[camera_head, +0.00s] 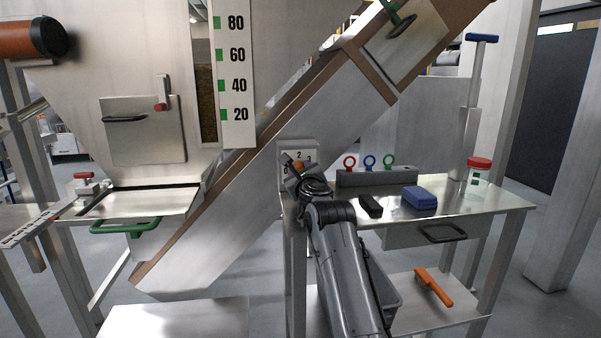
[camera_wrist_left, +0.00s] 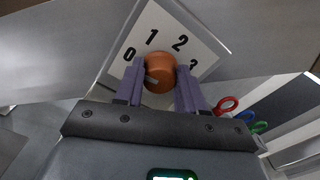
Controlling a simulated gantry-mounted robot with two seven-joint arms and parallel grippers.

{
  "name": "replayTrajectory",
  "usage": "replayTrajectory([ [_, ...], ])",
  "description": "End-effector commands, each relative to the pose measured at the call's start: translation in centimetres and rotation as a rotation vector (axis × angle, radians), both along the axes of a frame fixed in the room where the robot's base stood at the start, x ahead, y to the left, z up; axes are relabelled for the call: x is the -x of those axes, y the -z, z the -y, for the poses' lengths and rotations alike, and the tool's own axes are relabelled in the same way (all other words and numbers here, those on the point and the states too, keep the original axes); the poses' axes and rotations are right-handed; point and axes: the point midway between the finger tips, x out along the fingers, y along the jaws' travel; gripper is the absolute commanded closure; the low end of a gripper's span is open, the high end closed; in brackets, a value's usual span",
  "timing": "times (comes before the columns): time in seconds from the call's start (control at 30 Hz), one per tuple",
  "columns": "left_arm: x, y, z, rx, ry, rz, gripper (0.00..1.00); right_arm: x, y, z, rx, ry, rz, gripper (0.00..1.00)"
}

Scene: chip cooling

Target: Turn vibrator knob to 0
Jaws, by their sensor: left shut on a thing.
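The vibrator knob (camera_head: 299,165) is an orange round knob on a pale dial plate (camera_head: 312,152) at the left end of the table. In the left wrist view the knob (camera_wrist_left: 160,66) sits on a white plate (camera_wrist_left: 168,24) marked 0, 1, 2 and 3. A small grey mark shows on the knob's lower left side; I cannot tell which number it indicates. My left gripper (camera_head: 297,171) is at the knob, with one purple finger on each side in the left wrist view (camera_wrist_left: 161,74), shut on it. My right gripper is not in view.
A metal table (camera_head: 490,204) holds a blue box (camera_head: 420,198), a black block (camera_head: 370,206), a red-lidded jar (camera_head: 478,170) and a rack with red, blue and green rings (camera_head: 377,178). An inclined conveyor (camera_head: 235,200) rises behind. An orange-handled brush (camera_head: 434,287) lies on the lower shelf.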

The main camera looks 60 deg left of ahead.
Motion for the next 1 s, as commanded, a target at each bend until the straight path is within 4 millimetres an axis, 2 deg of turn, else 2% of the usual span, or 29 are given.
replayTrajectory([
  [0.03, 0.0, 0.0, 0.0, 0.001, 0.0, 0.002, 0.91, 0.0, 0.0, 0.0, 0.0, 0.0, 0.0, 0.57],
  [0.07, 0.0, 0.0, 0.0, 0.001, 0.0, 0.002, 0.56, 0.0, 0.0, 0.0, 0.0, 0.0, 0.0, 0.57],
  [0.2, 0.0, 0.0, 0.0, 0.0, 0.0, 0.001, 0.35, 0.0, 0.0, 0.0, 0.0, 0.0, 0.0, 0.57],
  [0.57, 0.1, -0.1, 0.3, -0.001, 0.001, -0.001, 0.35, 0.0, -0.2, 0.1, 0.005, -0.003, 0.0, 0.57],
  [0.67, 0.3, -0.2, 0.9, 0.0, 0.0, -0.001, 0.35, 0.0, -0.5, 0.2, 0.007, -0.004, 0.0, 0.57],
  [0.8, 1.1, -0.3, 2.7, 0.0, 0.001, -0.001, 0.35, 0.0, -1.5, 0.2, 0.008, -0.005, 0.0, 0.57],
  [1.0, 1.9, 0.0, 4.2, -0.005, -0.002, -0.006, 0.35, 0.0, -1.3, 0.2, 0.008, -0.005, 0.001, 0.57],
])
